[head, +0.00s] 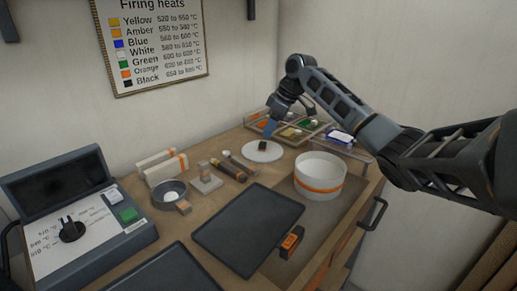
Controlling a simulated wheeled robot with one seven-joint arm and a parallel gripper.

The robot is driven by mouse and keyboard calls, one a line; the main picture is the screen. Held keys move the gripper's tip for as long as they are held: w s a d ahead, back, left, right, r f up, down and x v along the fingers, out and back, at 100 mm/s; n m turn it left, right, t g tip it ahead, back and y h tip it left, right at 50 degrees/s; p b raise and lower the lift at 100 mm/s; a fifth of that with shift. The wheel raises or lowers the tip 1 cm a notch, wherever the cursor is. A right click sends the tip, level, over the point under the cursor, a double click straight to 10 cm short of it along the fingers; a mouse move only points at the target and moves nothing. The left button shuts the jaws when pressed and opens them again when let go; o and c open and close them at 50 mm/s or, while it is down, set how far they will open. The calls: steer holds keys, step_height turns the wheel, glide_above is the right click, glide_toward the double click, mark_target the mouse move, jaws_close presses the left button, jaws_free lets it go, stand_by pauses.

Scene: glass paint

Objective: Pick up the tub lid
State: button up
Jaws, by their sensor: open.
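A flat white disc with a dark block standing on its middle, which looks like the tub lid (255,157), lies on the wooden bench towards the back. The round white tub (320,184) with an orange band stands to its right and nearer, with its top uncovered.
A divided tray of colours (290,132) sits behind the lid. A grey bowl (171,197), small blocks and dark rods (232,171) lie to its left. A dark flat tray (248,226) is in front. A control box (75,225) stands at the left.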

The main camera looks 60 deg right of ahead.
mark_target(263, 142)
steer(key=shift+p+x, duration=0.55)
steer(key=shift+x, duration=2.55)
jaws_close()
